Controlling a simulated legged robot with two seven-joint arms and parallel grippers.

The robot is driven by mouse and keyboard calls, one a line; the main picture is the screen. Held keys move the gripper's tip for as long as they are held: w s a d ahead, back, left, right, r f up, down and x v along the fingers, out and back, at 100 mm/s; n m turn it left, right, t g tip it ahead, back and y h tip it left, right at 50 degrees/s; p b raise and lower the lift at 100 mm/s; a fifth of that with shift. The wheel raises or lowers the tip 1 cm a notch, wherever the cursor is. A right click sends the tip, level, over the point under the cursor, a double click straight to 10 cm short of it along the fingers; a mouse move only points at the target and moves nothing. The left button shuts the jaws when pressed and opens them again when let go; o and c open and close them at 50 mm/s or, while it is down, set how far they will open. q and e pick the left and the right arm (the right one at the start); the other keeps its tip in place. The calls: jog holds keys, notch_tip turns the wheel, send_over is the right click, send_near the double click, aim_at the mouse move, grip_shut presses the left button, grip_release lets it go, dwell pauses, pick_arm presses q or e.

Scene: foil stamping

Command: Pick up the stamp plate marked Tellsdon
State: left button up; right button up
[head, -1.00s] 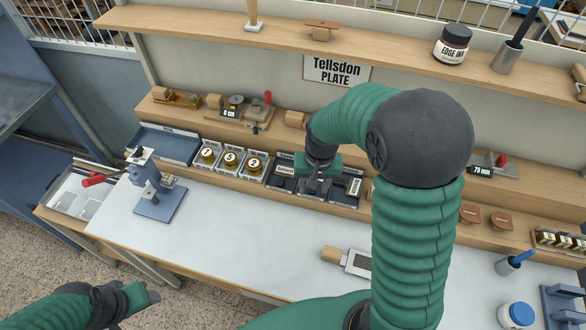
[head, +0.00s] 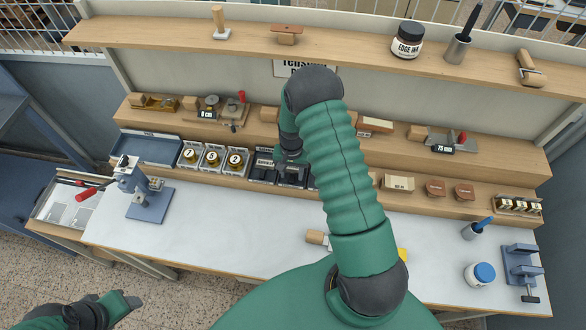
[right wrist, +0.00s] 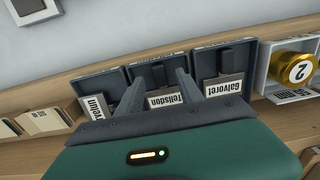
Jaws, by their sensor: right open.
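The stamp plate marked Tellsdon (right wrist: 166,99) lies in the middle of three dark trays (right wrist: 141,74) in the right wrist view, its label upside down there. A plate marked Galvoret (right wrist: 223,87) is in the tray to its right; a partly hidden plate (right wrist: 97,107) is to its left. My right gripper (right wrist: 158,94) is open, its two fingers on either side of the Tellsdon plate's area; I cannot tell whether they touch it. In the head view my right gripper (head: 290,160) is over the dark trays, mostly covered by my arm. My left gripper (head: 128,301) is low at left, away from the trays.
Small bins with gold number wheels (head: 212,157) stand beside the trays. A blue press (head: 145,192) with a red handle stands on the bench (head: 235,225). A Tellsdon sign (head: 298,67) is partly hidden behind my arm. The bench's middle left is clear.

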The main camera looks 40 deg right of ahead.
notch_tip(320, 180, down, 2)
jog(key=shift+d+f, duration=0.1)
jog(key=shift+d, duration=0.05)
jog(key=shift+a, duration=0.2)
jog(key=c, duration=0.7)
grip_shut()
jog(key=shift+d, duration=0.1)
